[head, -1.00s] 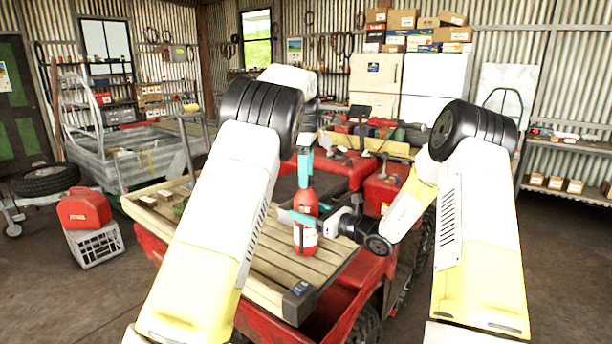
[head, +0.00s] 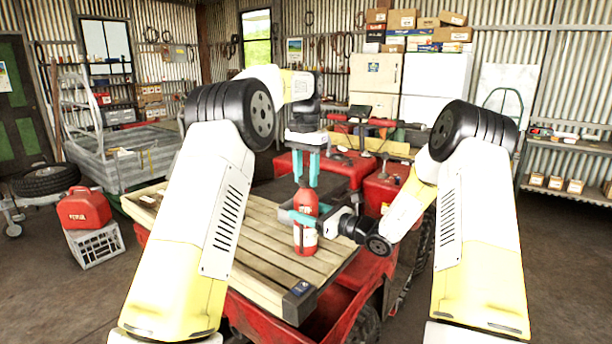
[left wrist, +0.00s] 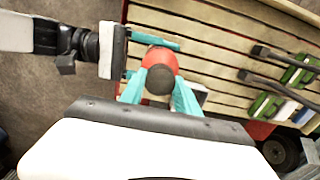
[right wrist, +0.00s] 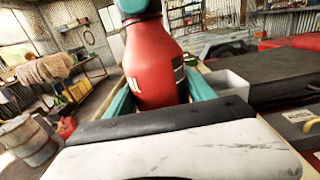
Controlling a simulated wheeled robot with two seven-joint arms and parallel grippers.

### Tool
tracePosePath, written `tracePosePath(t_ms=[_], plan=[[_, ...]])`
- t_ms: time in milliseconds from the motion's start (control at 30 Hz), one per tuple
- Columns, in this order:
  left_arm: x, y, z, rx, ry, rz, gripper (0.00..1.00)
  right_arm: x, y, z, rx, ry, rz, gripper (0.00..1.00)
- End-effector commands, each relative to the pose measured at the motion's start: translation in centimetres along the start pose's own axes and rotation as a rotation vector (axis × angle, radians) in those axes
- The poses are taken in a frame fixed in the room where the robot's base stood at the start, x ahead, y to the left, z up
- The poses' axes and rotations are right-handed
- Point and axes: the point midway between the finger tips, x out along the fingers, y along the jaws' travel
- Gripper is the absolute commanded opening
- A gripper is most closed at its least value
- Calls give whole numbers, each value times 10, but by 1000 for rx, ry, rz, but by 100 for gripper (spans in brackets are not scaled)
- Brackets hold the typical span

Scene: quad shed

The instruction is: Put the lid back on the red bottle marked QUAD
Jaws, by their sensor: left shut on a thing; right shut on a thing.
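The red bottle (head: 305,235) stands upright on the slatted wooden deck (head: 262,243) of a red vehicle. It has a pale label band, and part of its white lettering shows in the right wrist view (right wrist: 158,62). My right gripper (head: 303,216) is shut around the bottle's body from the right. My left gripper (head: 305,184) points straight down over the bottle top, with its teal fingers on either side of the dark lid (left wrist: 159,80). The lid sits in line with the bottle's neck. The fingers hide the join, so I cannot tell how it is seated.
Dark-handled tools and green-and-white blocks (left wrist: 298,72) lie on the deck away from the bottle. A red can (head: 84,208) sits on a white crate (head: 95,245) at the left. Slats around the bottle are bare.

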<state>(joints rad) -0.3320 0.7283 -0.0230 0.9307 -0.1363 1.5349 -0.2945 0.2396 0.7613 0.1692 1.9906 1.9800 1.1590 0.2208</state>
Motion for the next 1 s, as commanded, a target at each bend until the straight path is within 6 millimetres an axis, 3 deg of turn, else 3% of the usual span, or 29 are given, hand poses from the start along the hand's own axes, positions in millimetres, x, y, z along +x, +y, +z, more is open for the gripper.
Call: tracePosePath(t_ms=[133, 267, 300, 400, 733, 1000], plan=[[0, -1, 0, 265, 1, 0, 0, 0, 0, 0, 0, 0, 1, 0], [0, -1, 0, 263, 0, -1, 0, 0, 1, 0, 0, 0, 1, 0], [0, -1, 0, 262, 0, -1, 40, 0, 1, 0, 0, 0, 1, 0], [0, -1, 0, 261, 0, -1, 59, 0, 1, 0, 0, 0, 1, 0], [-2, 0, 0, 259, 1, -1, 59, 0, 0, 0, 1, 0, 1, 0], [-35, 0, -1, 259, 2, -2, 59, 0, 0, 0, 1, 0, 1, 0]])
